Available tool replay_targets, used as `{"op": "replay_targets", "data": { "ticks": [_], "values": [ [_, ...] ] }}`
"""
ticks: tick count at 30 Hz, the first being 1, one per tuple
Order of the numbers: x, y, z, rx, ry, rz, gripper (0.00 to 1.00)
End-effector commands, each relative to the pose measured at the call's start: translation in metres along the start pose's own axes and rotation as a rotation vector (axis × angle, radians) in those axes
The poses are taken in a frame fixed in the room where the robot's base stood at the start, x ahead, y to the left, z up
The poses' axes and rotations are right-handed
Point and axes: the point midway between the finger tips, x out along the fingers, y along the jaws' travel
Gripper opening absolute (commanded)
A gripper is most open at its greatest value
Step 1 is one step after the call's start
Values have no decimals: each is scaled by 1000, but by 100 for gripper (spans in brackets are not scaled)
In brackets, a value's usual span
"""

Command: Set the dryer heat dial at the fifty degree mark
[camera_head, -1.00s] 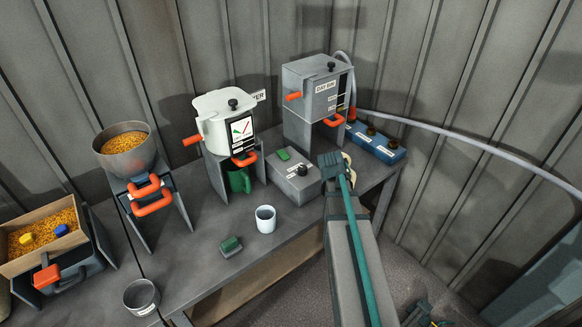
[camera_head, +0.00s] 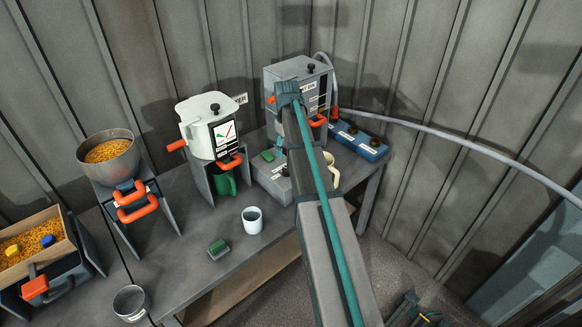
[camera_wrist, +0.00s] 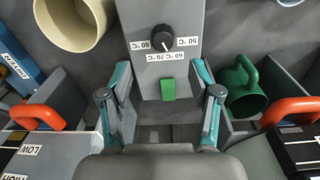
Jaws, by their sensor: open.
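The grey dial box (camera_head: 268,183) stands on the bench, partly hidden behind my arm in the head view. In the wrist view the box (camera_wrist: 192,20) carries a black round dial (camera_wrist: 163,37) with temperature labels around it. The 50 °C label (camera_wrist: 187,42) is to the right of the dial, 80 °C is to the left, and 60 and 70 °C are below it. The dial's pointer is too small to read surely. My gripper (camera_wrist: 163,77) is open and empty, its fingers spread on either side of the box's green block (camera_wrist: 168,89), apart from the dial.
A green mug (camera_wrist: 240,88) and an orange handle (camera_wrist: 290,111) lie to the right in the wrist view; a cream mug (camera_wrist: 75,22) is upper left. A white mug (camera_head: 252,220) and green block (camera_head: 218,249) stand on the bench (camera_head: 200,285). The day bin (camera_head: 288,72) is behind my arm.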

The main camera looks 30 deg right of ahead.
Motion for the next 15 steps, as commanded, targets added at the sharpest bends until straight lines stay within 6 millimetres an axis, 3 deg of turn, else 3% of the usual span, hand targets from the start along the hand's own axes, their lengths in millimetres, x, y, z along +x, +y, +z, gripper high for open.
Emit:
{"op": "replay_targets", "data": {
  "ticks": [1,5,15],
  "values": [
    [-6,0,-9,-30,-9,-12,63],
    [-8,-5,-12,-78,-26,-33,63],
    [38,-7,-8,-78,-29,-34,63]
  ]
}}
